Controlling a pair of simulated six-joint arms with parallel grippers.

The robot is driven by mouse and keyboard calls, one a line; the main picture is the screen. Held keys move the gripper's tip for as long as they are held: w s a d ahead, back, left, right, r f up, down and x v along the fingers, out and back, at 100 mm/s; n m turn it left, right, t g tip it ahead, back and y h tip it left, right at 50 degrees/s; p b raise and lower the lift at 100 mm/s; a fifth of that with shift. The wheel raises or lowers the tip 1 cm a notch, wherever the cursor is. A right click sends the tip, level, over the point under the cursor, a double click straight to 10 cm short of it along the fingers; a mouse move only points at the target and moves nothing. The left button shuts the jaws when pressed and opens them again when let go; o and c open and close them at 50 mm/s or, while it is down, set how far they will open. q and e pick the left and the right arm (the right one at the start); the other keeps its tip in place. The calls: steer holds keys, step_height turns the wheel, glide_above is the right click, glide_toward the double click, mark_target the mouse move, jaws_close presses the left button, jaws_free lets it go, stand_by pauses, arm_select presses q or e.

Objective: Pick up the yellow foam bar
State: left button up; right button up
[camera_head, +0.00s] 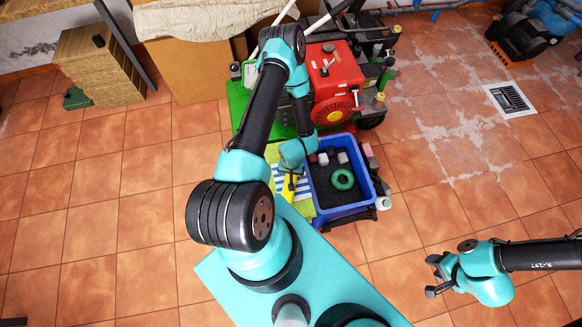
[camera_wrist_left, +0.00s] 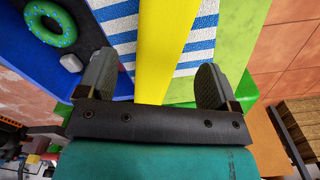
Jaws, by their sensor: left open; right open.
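The yellow foam bar (camera_wrist_left: 165,40) runs lengthwise between the two fingers of my left gripper (camera_wrist_left: 158,85) in the left wrist view. It lies over a blue-and-white striped cloth (camera_wrist_left: 198,42). In the head view, part of the bar (camera_head: 285,194) shows beside the blue crate, partly hidden by my left gripper (camera_head: 291,181) above it. The left fingers are open, one on each side of the bar, with gaps between. My right gripper (camera_head: 438,276) is open and empty over the tiled floor at the right.
The blue crate (camera_head: 343,213) holds a green ring (camera_head: 343,179) and other small items on a dark lining. A lime-green surface (camera_wrist_left: 238,35) lies beside the cloth. A red machine (camera_head: 335,75) stands behind. The floor at left and right is mostly clear.

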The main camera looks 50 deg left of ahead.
arm_select(q)
steer(key=shift+f, duration=0.45)
steer(key=shift+f, duration=2.6)
steer(key=shift+c, duration=0.5)
steer(key=c, duration=1)
steer(key=shift+r, duration=0.15)
step_height(320, 180, up, 28)
steer(key=shift+f, duration=0.1)
steer(key=shift+w, duration=0.1)
